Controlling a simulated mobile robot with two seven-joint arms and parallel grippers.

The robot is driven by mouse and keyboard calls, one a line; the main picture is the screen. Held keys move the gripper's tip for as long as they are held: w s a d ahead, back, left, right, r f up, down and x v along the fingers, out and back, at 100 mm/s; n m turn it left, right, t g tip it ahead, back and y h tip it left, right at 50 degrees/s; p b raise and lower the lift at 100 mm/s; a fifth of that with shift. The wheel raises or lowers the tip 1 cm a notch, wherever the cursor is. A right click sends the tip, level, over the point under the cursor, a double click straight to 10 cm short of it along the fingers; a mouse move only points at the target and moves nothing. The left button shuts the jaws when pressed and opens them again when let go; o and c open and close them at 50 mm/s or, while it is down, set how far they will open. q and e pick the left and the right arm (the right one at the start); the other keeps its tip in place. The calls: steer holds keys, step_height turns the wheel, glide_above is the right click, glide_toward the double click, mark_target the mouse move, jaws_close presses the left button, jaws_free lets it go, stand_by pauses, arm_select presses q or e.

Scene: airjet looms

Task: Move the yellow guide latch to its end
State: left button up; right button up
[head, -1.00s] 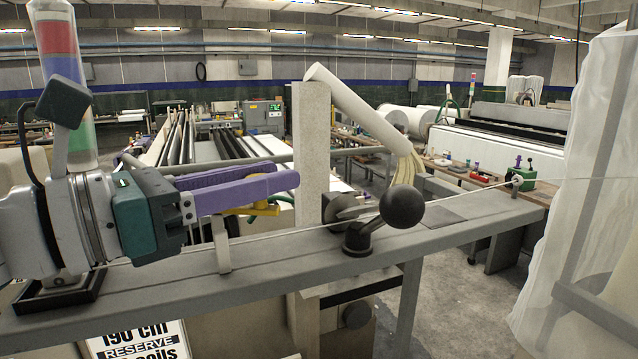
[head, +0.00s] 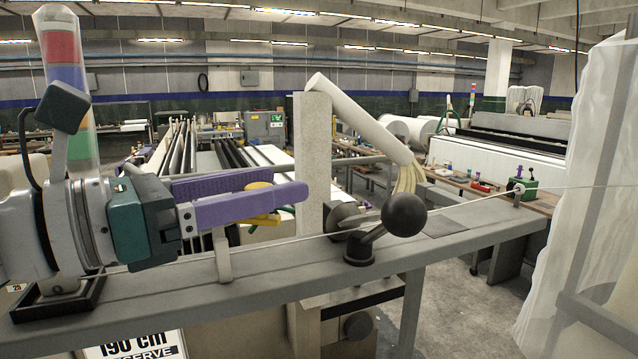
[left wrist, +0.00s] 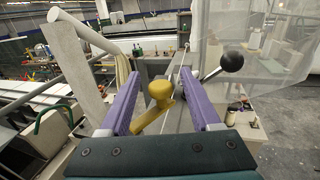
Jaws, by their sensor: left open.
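The yellow guide latch (head: 263,220) sits on the grey rail (head: 390,245). Its round knob shows between the two purple fingers of my left gripper (head: 286,186) in the head view. In the left wrist view the yellow latch (left wrist: 158,98) stands between the spread fingers of the left gripper (left wrist: 161,74), with visible space on both sides. The left gripper is open and holds nothing. The near finger hides part of the latch in the head view. My right gripper is not in view.
A black ball-ended lever (head: 402,215) stands on the rail to the right of the gripper. A pale upright post (head: 313,160) rises behind the rail. A thin thread runs along the rail past a green device (head: 522,187). White sheer fabric (head: 590,220) hangs at the far right.

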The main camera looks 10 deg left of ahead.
mark_target(259, 185)
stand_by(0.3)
arm_select(q)
step_height(259, 185, up, 9)
steer(key=shift+f+p, duration=0.1)
steer(key=shift+p, duration=0.7)
step_height(259, 185, up, 11)
steer(key=p, duration=0.5)
